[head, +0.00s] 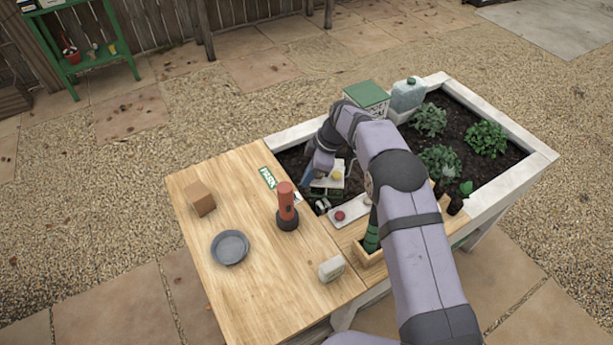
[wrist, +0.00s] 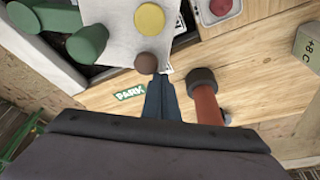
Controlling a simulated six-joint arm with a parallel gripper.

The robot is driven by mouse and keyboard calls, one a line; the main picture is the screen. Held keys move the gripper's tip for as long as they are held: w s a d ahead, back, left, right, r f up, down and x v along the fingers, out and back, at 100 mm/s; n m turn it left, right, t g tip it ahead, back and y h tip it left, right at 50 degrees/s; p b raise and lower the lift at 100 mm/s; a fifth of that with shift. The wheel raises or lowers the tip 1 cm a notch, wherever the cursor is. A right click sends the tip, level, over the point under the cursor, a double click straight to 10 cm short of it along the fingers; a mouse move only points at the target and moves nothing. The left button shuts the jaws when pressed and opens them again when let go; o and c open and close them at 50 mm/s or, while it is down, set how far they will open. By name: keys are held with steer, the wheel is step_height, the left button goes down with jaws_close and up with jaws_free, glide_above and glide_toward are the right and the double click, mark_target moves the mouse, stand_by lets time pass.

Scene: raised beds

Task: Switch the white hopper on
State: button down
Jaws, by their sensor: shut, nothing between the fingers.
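A white-topped unit (head: 328,182), which looks like the white hopper, sits at the bed's near left corner, partly hidden by my arm. In the wrist view its white top (wrist: 112,22) carries a yellow disc (wrist: 149,18) and a brown round knob (wrist: 146,63) at its near edge. Green rounded parts (wrist: 88,42) stick out at its left. My gripper (wrist: 162,78) is shut and empty, its fingertips close to the brown knob; I cannot tell whether they touch it. In the head view my gripper (head: 307,181) is at the unit's left side.
A red and black torch (head: 287,206) stands on the wooden top close by. A white plate with a red button (head: 340,215) lies right of it. A PARK label (head: 268,177), brown block (head: 200,198) and grey dish (head: 230,247) are further left. A green-lidded box (head: 366,98) stands behind.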

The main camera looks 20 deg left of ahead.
mark_target(336, 186)
steer(key=shift+d+f+n+b, duration=0.1)
steer(key=shift+d+n+b, duration=0.3)
steer(key=shift+d+b, duration=0.3)
steer(key=d+n, duration=0.1)
steer(key=d, duration=0.1)
steer(key=d+n+g+b, duration=0.1)
steer(key=d, duration=0.1)
steer(key=w+d+n+b, duration=0.1)
steer(key=d, duration=0.2)
steer(key=shift+n+h, duration=0.3)
steer(key=shift+n, duration=0.1)
steer(key=w+d+p, duration=0.1)
steer(key=w+d, duration=0.2)
steer(key=d, duration=0.3)
steer(key=shift+w+d, duration=0.25)
steer(key=shift+s+a, duration=0.2)
